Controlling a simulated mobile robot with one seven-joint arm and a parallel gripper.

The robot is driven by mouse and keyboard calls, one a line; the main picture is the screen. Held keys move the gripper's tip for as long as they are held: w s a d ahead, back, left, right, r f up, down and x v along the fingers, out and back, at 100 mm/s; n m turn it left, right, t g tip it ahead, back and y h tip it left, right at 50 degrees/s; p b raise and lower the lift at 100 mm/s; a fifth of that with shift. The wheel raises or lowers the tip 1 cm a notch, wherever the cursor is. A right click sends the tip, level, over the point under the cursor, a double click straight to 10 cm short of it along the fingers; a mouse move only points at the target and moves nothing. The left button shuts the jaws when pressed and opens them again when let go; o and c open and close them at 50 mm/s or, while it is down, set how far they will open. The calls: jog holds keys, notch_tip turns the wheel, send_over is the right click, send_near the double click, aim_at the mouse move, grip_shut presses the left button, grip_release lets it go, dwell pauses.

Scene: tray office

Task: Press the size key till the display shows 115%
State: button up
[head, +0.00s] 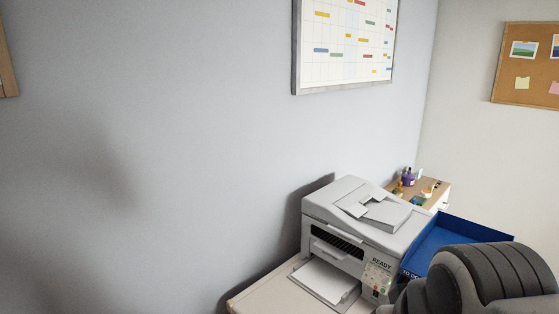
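A light grey printer (345,207) stands on a pale cabinet at the lower right of the head view. Its front control panel (376,278) faces me. The small display (381,263) at the top of the panel reads READY, with a smaller line below that I cannot read. The keys under the display are tiny, and I cannot tell which one is the size key.
Paper lies in the printer's output tray (325,281). A blue open box (428,248) stands right of the printer, partly hidden. A small wooden desk (441,190) with stationery is behind. A planner board (345,75) and cork board (508,95) hang on the walls.

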grip_shut()
dwell(0.3)
dwell(1.3)
